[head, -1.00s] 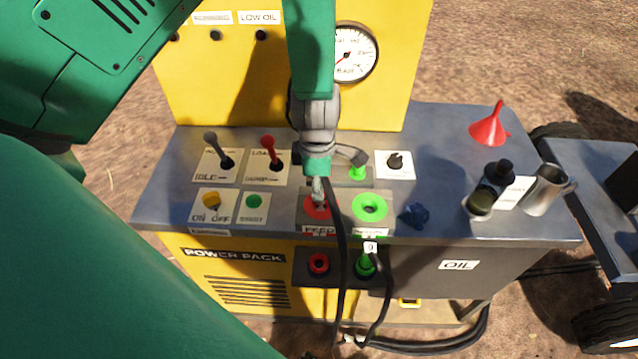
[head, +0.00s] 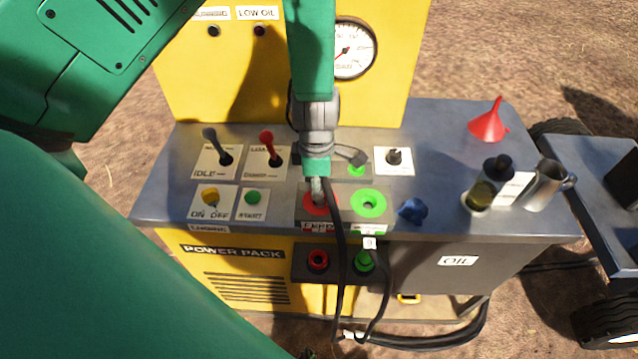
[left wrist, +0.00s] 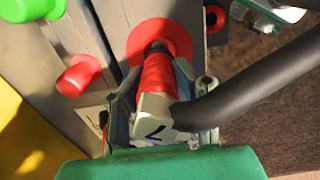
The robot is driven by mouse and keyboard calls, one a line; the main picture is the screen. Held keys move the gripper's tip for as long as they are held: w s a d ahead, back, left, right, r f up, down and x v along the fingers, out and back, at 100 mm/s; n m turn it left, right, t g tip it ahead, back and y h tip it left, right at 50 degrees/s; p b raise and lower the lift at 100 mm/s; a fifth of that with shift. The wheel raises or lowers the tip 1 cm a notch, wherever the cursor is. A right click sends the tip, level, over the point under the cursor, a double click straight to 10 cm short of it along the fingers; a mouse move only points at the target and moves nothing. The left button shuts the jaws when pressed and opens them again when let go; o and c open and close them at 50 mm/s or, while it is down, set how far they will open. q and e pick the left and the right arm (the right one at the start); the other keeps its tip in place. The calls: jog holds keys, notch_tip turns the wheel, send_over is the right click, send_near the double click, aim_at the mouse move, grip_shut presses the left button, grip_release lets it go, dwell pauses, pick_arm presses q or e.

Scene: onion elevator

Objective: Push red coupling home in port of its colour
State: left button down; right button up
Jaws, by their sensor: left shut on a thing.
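The red coupling (left wrist: 158,78) shows in the left wrist view, with a white marked collar and a black hose (left wrist: 255,80). My left gripper (left wrist: 163,112) is shut around it, one finger on each side. The coupling's front end is at the hole of the red ring port (left wrist: 170,32); a dark band shows between them, and I cannot tell how deep it sits. In the head view my left gripper (head: 317,188) points down over the red port (head: 313,206) and hides most of the coupling. My right gripper is not in view.
The green ring port (head: 368,203) lies just right of the red one. Red (head: 318,261) and green (head: 364,261) fittings are on the front panel, with hoses hanging before it. Levers (head: 269,145), a blue knob (head: 412,210), a red funnel (head: 489,121) and a metal jug (head: 545,188) stand around.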

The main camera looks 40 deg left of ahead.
pick_arm(q)
jog(key=shift+f, duration=0.55)
dwell(0.9)
jog(key=shift+f+p, duration=0.7)
dwell(3.3)
jog(key=c, duration=0.8)
grip_release()
jog(key=shift+r+p, duration=2.35)
jog(key=shift+r, duration=1.15)
